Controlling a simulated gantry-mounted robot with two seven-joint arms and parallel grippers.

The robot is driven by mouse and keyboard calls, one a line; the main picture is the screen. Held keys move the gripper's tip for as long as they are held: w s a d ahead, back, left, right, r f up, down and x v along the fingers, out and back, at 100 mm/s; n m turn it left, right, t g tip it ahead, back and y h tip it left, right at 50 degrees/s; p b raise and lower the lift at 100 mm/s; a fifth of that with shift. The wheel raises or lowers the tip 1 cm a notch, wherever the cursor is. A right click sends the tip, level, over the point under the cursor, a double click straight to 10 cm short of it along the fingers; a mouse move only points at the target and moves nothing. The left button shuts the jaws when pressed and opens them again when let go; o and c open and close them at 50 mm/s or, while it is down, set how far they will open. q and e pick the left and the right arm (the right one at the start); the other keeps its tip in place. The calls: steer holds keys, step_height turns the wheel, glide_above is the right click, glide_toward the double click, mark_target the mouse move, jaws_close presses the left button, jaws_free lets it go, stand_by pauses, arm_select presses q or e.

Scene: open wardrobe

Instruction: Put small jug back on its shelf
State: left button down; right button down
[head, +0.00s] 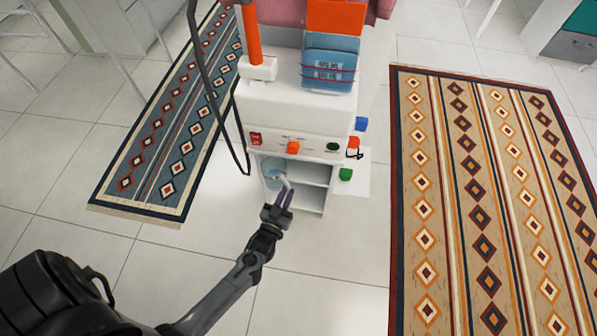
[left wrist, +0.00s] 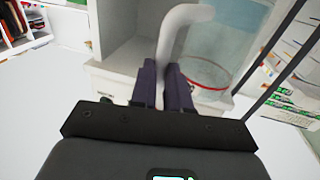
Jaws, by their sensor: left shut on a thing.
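The small jug (head: 272,172) is clear and bluish with a pale handle. It is at the left side of the open shelves (head: 312,172) in the front of a white cabinet. I cannot tell whether its base rests on a shelf. My left gripper (head: 284,193) is in front of the cabinet, shut on the jug's handle. In the left wrist view the gripper fingers (left wrist: 165,82) close around the lower end of the handle (left wrist: 182,30). The jug's clear body (left wrist: 222,45), with a red line near one end, is right of them. My right gripper is out of view.
The white cabinet (head: 290,105) has coloured knobs on its front, a blue container (head: 330,65) on top and a dark bent tube at its left. A green block (head: 346,174) is at its right side. Patterned rugs (head: 440,200) lie on both sides. The tiled floor in front is clear.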

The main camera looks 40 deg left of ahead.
arm_select(q)
steer(key=w+a+f+b, duration=0.1)
steer(key=w+b, duration=0.2)
steer(key=w, duration=0.3)
steer(key=w+a+f+b, duration=0.2)
steer(key=w+b, duration=0.2)
steer(key=w, duration=0.2)
steer(key=shift+a+b, duration=0.3)
steer(key=shift+f, duration=0.1)
steer(key=shift+f, duration=0.2)
steer(key=c, duration=1.1)
jaws_free()
